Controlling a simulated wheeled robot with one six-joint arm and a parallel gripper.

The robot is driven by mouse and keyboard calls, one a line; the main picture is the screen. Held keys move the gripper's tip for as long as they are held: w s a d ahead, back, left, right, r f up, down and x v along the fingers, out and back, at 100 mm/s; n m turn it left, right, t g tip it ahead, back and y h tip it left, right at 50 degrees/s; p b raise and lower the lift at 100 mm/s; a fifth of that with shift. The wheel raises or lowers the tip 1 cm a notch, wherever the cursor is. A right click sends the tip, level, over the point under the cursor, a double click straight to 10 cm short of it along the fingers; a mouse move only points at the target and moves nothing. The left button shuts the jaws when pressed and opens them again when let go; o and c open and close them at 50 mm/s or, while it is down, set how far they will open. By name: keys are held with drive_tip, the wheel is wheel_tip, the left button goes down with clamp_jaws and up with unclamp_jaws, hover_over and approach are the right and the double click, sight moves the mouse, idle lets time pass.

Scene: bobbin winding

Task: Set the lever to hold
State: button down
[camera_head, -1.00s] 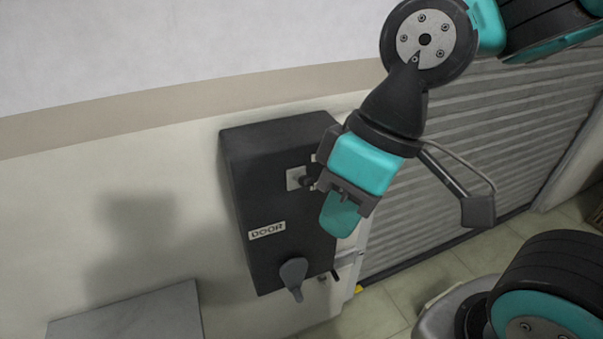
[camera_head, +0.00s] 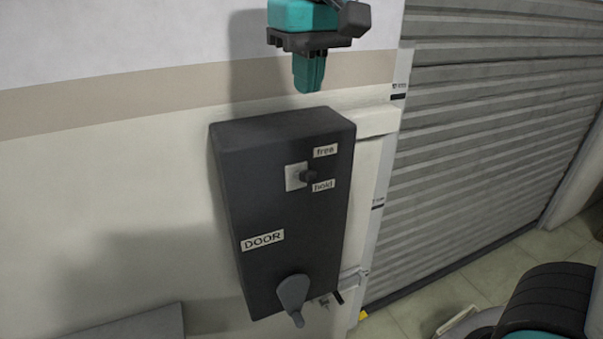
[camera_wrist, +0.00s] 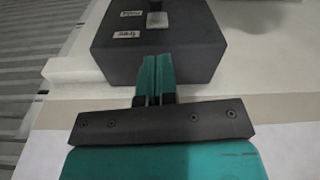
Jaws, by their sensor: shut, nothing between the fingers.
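The lever (camera_head: 309,176) is a small black knob on a light square plate (camera_head: 293,177), on the front of a dark box (camera_head: 285,215). The label "free" (camera_head: 326,151) is above it and the label "hold" (camera_head: 323,185) is below. The knob sits between the labels, closer to "hold". My gripper (camera_head: 309,82) is above the box's top edge, shut and empty, apart from the lever. In the wrist view my teal fingers (camera_wrist: 156,72) are together in front of the box (camera_wrist: 195,45); the plate (camera_wrist: 157,19) shows, but the knob is not clear.
A "DOOR" label (camera_head: 262,240) and a grey crank handle (camera_head: 292,294) are lower on the box. A ribbed shutter (camera_head: 480,130) stands to the right. A grey surface (camera_head: 130,325) is at the lower left. The wall left of the box is clear.

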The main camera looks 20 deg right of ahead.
drive_tip(key=w+m, duration=0.1)
drive_tip(key=w+r+b, duration=0.1)
drive_tip(key=w, duration=0.1)
drive_tip(key=shift+d+r+m, duration=0.1)
drive_tip(key=shift+r+m, duration=0.05)
drive_tip(key=shift+m, duration=0.25)
drive_tip(key=p, duration=0.1)
hover_over(304, 176)
drive_tip(key=w+d, duration=0.1)
drive_tip(key=w, duration=0.3)
wheel_tip(304, 176, down, 10)
drive_tip(key=shift+w+f, duration=0.1)
drive_tip(key=shift+s+f+p, duration=0.3)
drive_tip(key=shift+s+f, duration=0.2)
drive_tip(key=shift+f, duration=0.35)
drive_tip(key=shift+s+f+p, duration=0.25)
drive_tip(key=shift+s+f, duration=0.25)
drive_tip(key=shift+f, duration=0.3)
drive_tip(key=shift+a+f, duration=0.1)
drive_tip(key=shift+a, duration=0.1)
